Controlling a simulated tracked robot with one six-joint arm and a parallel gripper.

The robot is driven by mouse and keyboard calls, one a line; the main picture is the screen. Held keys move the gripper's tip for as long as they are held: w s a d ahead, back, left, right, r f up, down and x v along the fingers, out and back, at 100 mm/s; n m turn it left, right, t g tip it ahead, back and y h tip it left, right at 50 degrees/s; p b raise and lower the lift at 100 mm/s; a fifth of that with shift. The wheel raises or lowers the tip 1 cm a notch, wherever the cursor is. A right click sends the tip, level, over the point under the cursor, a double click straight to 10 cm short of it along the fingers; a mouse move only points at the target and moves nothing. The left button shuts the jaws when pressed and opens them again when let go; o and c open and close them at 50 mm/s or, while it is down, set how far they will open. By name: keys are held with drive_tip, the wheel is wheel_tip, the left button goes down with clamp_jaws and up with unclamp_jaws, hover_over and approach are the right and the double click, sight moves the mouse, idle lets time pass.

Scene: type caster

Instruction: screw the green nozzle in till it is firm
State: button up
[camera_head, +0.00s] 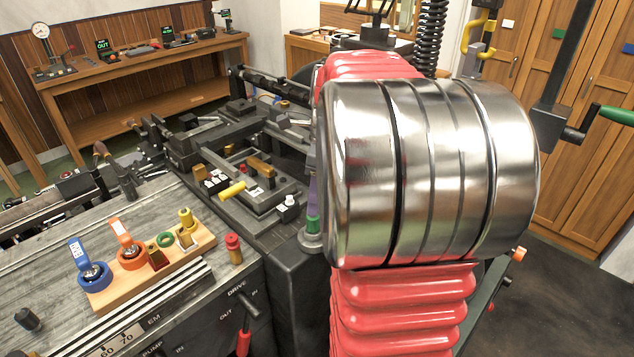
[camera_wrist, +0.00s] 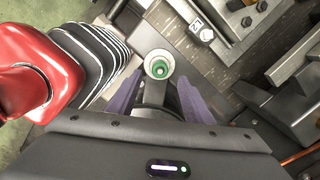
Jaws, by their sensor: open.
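The green nozzle (camera_head: 313,224) stands upright in a round grey seat (camera_head: 311,240) on the machine, partly hidden by my arm. In the wrist view the nozzle (camera_wrist: 159,69) shows end-on as a green ring inside a pale round rim. My gripper (camera_wrist: 159,88) is open, with its purple fingers to either side and the nozzle at the gap between their tips. In the head view a strip of purple finger shows just above the nozzle. I cannot tell whether the fingers touch it.
My large metal and red arm covers much of the head view. A wooden tray (camera_head: 205,243) with blue, orange, green and yellow parts lies on the left bench. A red-topped peg (camera_head: 233,248) stands beside it. A yellow handle (camera_head: 232,190) sticks out from the machine.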

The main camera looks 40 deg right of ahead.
sight(313, 224)
drive_tip(key=f, duration=0.7)
drive_tip(key=shift+w+a+f, duration=0.25)
drive_tip(key=shift+w+f, duration=0.15)
drive_tip(key=shift+c, duration=0.4)
clamp_jaws()
drive_tip(key=shift+c, duration=1.3)
unclamp_jaws()
